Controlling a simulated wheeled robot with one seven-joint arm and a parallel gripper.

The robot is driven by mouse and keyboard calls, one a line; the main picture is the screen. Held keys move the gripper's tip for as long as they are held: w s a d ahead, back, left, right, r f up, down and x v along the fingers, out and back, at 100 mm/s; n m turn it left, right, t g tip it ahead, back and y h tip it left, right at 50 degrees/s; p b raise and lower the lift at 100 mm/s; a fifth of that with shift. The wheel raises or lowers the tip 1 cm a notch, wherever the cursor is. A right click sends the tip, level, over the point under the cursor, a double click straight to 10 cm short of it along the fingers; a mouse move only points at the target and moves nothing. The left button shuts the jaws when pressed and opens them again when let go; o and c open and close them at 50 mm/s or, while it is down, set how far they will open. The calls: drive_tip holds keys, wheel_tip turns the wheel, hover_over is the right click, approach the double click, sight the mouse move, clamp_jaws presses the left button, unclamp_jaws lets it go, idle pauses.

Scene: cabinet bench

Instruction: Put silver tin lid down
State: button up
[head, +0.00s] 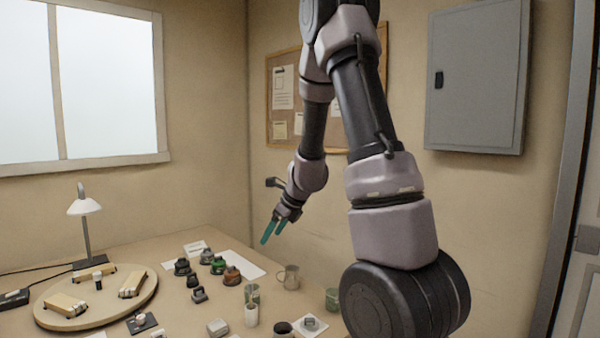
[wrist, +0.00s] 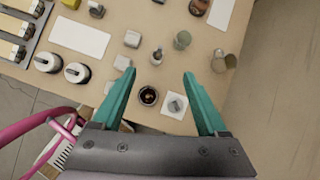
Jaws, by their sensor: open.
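My gripper (head: 272,232) is open, its two teal fingers spread above the bench with nothing between them. In the wrist view my gripper (wrist: 159,73) points down at the bench, fingers apart. I cannot pick out the silver tin lid for certain. A small grey piece lies on a white square (wrist: 182,113) near the right finger; the square also shows in the head view (head: 318,329). A dark-topped round cup (wrist: 148,96) stands between the fingers in the picture, below them and not held.
A round wooden board (head: 135,305) with blocks lies at the left, near a lamp (head: 85,207). Several dark, green and brown pieces stand mid-bench. A mug (head: 290,277) stands at the back right.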

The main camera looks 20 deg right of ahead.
drive_tip(key=s+a+r+n+y, duration=0.1)
drive_tip(key=s+a+r+n, duration=0.2)
drive_tip(key=s+r+n, duration=0.4)
drive_tip(key=s+a+r+n+y, duration=0.1)
drive_tip(key=s+a+r+n, duration=0.15)
drive_tip(key=r+n, duration=0.45)
drive_tip(key=s+d+r+n+h, duration=0.1)
drive_tip(key=s+r+n, duration=0.3)
drive_tip(key=s, duration=0.4)
drive_tip(key=s+d+r+n+t+h, duration=0.1)
drive_tip(key=s+d+r+n+h, duration=0.1)
drive_tip(key=s+r+n, duration=0.2)
drive_tip(key=s+n, duration=0.2)
drive_tip(key=s, duration=0.2)
drive_tip(key=shift+r+n, duration=0.3)
